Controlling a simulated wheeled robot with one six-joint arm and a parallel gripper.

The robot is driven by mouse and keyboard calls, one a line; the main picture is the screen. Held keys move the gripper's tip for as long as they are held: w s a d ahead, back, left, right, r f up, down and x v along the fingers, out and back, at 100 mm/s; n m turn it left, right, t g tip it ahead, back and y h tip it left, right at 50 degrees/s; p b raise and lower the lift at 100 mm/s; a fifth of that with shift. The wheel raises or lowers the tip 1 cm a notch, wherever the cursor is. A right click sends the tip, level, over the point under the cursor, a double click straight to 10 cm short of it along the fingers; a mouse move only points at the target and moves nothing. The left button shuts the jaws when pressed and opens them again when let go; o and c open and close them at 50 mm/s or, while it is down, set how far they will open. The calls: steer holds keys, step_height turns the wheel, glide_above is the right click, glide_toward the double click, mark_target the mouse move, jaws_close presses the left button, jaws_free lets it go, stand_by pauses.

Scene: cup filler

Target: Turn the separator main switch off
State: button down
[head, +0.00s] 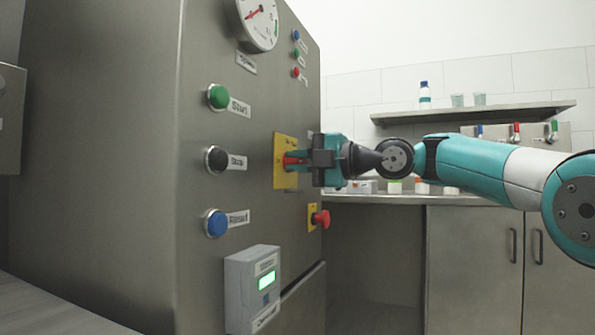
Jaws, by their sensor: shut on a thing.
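The main switch is a red handle (290,159) on a yellow plate (282,178) on the grey metal cabinet (150,150). My gripper (300,160) comes in from the right and is shut on the red handle. The fingers cover much of the handle, so I cannot tell its exact angle. The plate's markings are too small to read.
Green, black and blue buttons (216,160) are left of the switch. A red emergency-stop knob (320,219) is just below my gripper. A grey box with a green display (253,287) sticks out lower down. A counter (380,199) stands behind.

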stand_by(0.4)
steer(key=shift+f, duration=0.1)
steer(key=c, duration=1.1)
jaws_free()
steer(key=shift+c, duration=0.2)
steer(key=shift+d, duration=0.1)
steer(key=v, duration=1.7)
steer(key=shift+d, duration=0.15)
